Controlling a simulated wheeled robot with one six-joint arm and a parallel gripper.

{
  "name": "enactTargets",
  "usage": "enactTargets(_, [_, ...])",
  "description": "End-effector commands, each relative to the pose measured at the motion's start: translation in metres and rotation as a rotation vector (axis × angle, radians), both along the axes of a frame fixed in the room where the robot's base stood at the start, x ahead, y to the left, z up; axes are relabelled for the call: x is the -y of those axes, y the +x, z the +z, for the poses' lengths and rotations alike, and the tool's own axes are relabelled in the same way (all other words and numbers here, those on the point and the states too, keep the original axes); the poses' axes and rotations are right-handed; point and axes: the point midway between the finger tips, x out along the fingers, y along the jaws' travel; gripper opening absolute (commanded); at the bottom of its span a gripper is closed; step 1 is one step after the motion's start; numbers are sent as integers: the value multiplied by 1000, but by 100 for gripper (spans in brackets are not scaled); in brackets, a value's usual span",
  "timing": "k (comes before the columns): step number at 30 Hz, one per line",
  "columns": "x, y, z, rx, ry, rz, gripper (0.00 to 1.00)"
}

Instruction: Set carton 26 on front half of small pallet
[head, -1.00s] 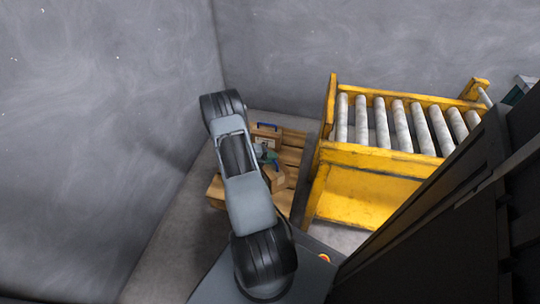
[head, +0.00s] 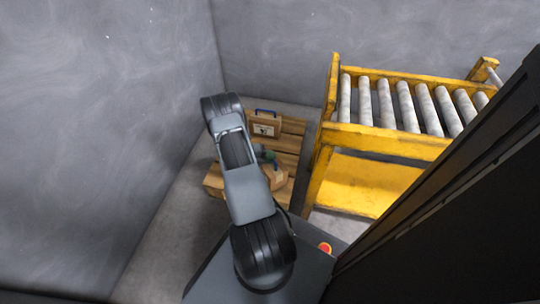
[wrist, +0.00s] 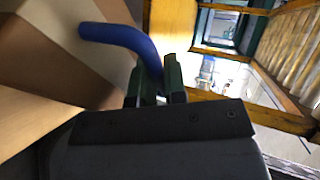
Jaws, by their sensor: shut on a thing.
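A brown carton (head: 275,179) with a blue handle hangs at my gripper (head: 267,157), over the nearer part of the small wooden pallet (head: 291,143). In the wrist view my gripper (wrist: 160,85) is shut on the blue handle (wrist: 120,38), with the carton's side (wrist: 50,50) at the left. My arm hides much of this carton and part of the pallet. I cannot read its number, nor tell whether its underside touches the pallet. A second carton (head: 265,129) with a blue handle and a pale label stands on the back of the pallet.
A yellow roller conveyor (head: 390,145) stands close to the pallet's right side. Grey walls (head: 100,130) close off the left and back. A dark upright panel (head: 450,220) fills the lower right.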

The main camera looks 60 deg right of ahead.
Motion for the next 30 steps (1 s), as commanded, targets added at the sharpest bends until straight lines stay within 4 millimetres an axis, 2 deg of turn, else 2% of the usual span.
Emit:
enactTargets(12, [1,1,-2,0,-5,0,0])
enactTargets(13, [0,0,-3,0,-1,0,15])
enactTargets(20, [0,0,-2,0,-1,0,37])
enactTargets(30, [-2,3,3,0,-1,2,38])
